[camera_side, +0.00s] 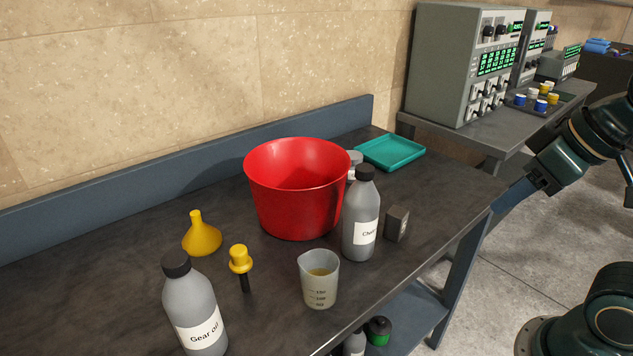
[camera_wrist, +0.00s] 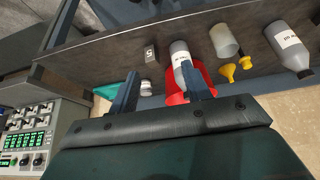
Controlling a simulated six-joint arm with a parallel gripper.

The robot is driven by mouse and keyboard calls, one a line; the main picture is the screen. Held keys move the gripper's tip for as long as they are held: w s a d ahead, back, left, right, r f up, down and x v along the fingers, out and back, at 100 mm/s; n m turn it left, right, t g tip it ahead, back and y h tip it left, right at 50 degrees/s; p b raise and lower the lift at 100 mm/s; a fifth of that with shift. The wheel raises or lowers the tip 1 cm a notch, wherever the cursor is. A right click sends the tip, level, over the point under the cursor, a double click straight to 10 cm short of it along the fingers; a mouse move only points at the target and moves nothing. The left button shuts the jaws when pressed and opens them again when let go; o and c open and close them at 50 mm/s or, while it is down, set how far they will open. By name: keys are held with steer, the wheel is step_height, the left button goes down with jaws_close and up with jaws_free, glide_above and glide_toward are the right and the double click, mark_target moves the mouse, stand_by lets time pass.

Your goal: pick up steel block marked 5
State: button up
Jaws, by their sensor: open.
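The steel block (camera_side: 397,223) is a small dark grey block on the dark bench, just right of a grey bottle with a black cap. In the wrist view the block (camera_wrist: 150,54) shows a light face marked 5. My gripper (camera_side: 512,195) is at the right end of the bench in the side view, well apart from the block. In the wrist view my gripper (camera_wrist: 159,70) has its two fingers spread with nothing held between them. The block appears beyond the fingertips, between them.
A labelled bottle (camera_side: 361,222) stands close beside the block. A red bucket (camera_side: 295,195), teal tray (camera_side: 390,153), beaker (camera_side: 319,285), yellow funnel (camera_side: 202,237), yellow-handled tool (camera_side: 241,262) and gear oil bottle (camera_side: 193,308) share the bench. The bench right of the block is clear.

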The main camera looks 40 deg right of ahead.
steer(key=shift+o, duration=1)
steer(key=n+g+y, duration=0.1)
steer(key=n+g, duration=0.5)
steer(key=n, duration=1.4)
glide_above(399, 212)
steer(key=d, duration=0.1)
step_height(399, 212, down, 8)
steer(key=shift+w+d+f, duration=0.15)
steer(key=shift+w+f, duration=0.05)
steer(key=shift+f, duration=0.1)
steer(key=shift+s+a+f, duration=0.1)
steer(key=shift+a+f, duration=0.05)
steer(key=shift+f, duration=1.25)
steer(key=shift+w+a+f, duration=0.1)
steer(key=shift+a+f, duration=0.1)
steer(key=shift+f, duration=1.15)
steer(key=shift+s+a+f, duration=0.1)
steer(key=shift+a+f, duration=0.05)
steer(key=shift+f, duration=1.25)
